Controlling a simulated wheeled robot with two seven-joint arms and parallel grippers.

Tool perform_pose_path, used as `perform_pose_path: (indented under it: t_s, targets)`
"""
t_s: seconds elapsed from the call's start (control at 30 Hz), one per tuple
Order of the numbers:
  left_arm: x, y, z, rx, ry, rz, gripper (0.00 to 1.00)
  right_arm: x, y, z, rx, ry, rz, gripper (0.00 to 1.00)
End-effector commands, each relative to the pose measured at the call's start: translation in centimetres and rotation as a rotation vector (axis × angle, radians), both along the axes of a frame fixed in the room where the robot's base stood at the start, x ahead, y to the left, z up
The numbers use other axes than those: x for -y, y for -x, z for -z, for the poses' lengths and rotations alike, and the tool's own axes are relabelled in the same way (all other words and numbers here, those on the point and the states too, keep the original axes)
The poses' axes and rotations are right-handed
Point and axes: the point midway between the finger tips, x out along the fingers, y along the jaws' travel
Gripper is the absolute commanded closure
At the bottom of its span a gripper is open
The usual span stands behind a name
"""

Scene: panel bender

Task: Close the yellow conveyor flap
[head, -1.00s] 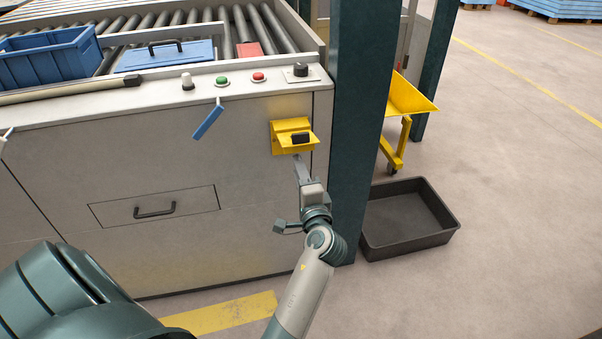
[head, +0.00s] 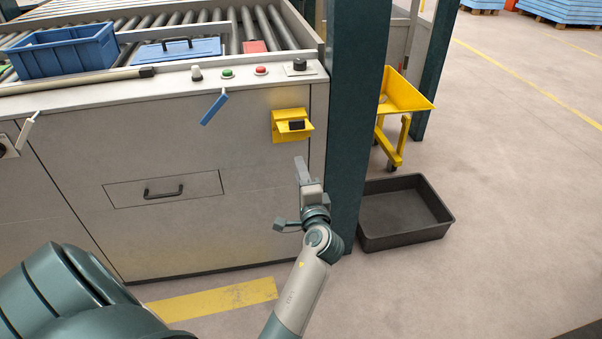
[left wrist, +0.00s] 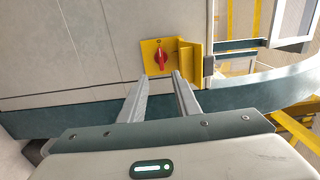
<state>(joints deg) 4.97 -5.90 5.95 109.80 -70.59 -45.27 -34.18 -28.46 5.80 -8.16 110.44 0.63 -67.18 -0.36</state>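The yellow conveyor flap (head: 284,130) is on a yellow box at the upper right of the grey cabinet front and stands out from it. The knob is hidden in the head view. My left gripper (head: 300,163) is just below the flap in the head view, apart from it. In the left wrist view its fingers (left wrist: 160,78) are spread with nothing between them. My right gripper is not in view.
A teal post (head: 350,110) stands close to the right of the flap. A black bin (head: 400,237) and a yellow trolley (head: 398,92) are beyond it. A blue lever (head: 214,108) hangs left of the flap, and a drawer handle (head: 163,192) is lower down. Floor at right is mostly clear.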

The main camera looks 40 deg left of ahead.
Motion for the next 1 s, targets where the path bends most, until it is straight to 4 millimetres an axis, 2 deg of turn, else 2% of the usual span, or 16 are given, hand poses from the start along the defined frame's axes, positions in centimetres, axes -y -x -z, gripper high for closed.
perform_pose_path:
  t_s: [0.03,0.1,0.17,0.27,0.37,0.47,0.53,0.67,0.7,0.77,0.8,0.9,1.0]
  targets:
    - [0.0,0.0,0.0,0.000,0.000,0.000,0.70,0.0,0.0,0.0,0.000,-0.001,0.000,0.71]
    - [0.0,0.0,0.1,-0.001,0.002,0.001,0.70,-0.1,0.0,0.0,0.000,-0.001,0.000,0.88]
    - [0.1,0.1,0.4,-0.002,0.011,0.003,0.70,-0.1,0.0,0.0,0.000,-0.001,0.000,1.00]
    - [0.3,0.5,1.9,-0.007,0.051,0.015,0.70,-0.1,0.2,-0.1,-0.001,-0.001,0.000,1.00]
    - [0.9,1.4,4.8,-0.020,0.137,0.035,0.70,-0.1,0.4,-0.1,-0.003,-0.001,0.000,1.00]
    - [2.0,3.0,9.4,-0.044,0.274,0.057,0.70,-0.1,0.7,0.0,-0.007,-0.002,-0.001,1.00]
    - [3.2,4.7,13.3,-0.071,0.396,0.070,0.70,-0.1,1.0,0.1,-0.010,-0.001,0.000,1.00]
    - [6.2,9.7,21.5,-0.148,0.665,0.065,0.70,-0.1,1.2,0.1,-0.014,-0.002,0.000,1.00]
    - [7.5,11.7,24.0,-0.179,0.755,0.055,0.70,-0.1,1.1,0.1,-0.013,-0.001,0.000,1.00]
    - [9.3,14.9,27.5,-0.228,0.885,0.030,0.70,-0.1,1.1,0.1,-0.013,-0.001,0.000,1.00]
    - [10.7,17.2,29.6,-0.263,0.968,0.009,0.70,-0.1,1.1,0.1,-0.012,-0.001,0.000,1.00]
    - [13.9,23.0,33.8,-0.350,1.158,-0.059,0.70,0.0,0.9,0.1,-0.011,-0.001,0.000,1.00]
    - [16.6,28.1,36.4,-0.427,1.302,-0.132,0.70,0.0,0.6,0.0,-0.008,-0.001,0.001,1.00]
